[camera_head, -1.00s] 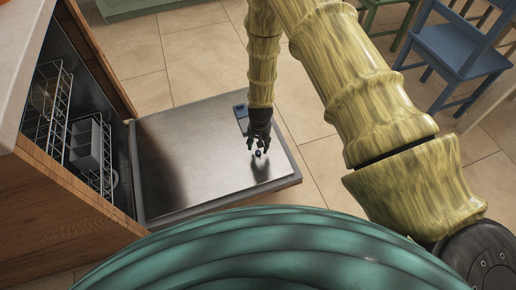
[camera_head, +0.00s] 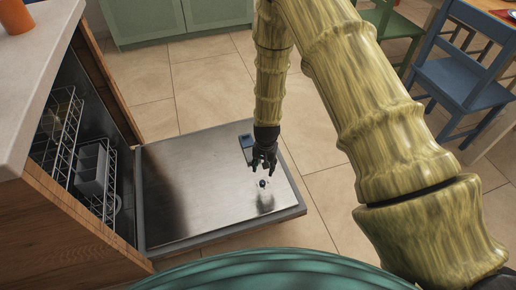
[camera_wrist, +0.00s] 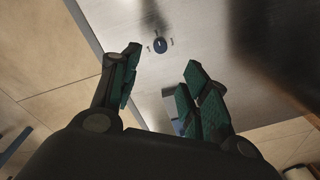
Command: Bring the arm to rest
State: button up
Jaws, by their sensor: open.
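My gripper (camera_head: 264,163) hangs at the end of my arm above the right part of the open dishwasher door (camera_head: 185,195). In the wrist view my gripper (camera_wrist: 160,85) shows its two fingers spread apart with green pads and nothing between them. The steel inner face of the door (camera_wrist: 195,35) lies beyond the fingertips. A small dark round knob with marks around it (camera_head: 263,183) is on the door, just below my gripper in the head view. It also shows in the wrist view (camera_wrist: 160,45).
The dishwasher's racks (camera_head: 68,125) are at the left, with a grey basket (camera_head: 92,168). A worktop (camera_head: 35,75) with an orange cup (camera_head: 15,17) is above. A blue chair (camera_head: 468,80) and a green chair (camera_head: 385,25) stand at the right. Tiled floor lies open behind the door.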

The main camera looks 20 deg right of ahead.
jog(key=s+d+f+n, duration=0.2)
jog(key=s+f, duration=0.1)
jog(key=s, duration=0.6)
jog(key=s+d+f+n, duration=0.1)
jog(key=s+f, duration=0.2)
jog(key=s, duration=0.7)
jog(key=s+r+n, duration=0.2)
jog(key=s+n, duration=0.1)
jog(key=s, duration=1.4)
notch_tip(320, 180, up, 23)
jog(key=p, duration=2.3)
jog(key=shift+w+g, duration=0.25)
jog(key=shift+g, duration=0.05)
jog(key=shift+c, duration=1.2)
jog(key=shift+s+d+r, duration=0.1)
jog(key=shift+d, duration=0.05)
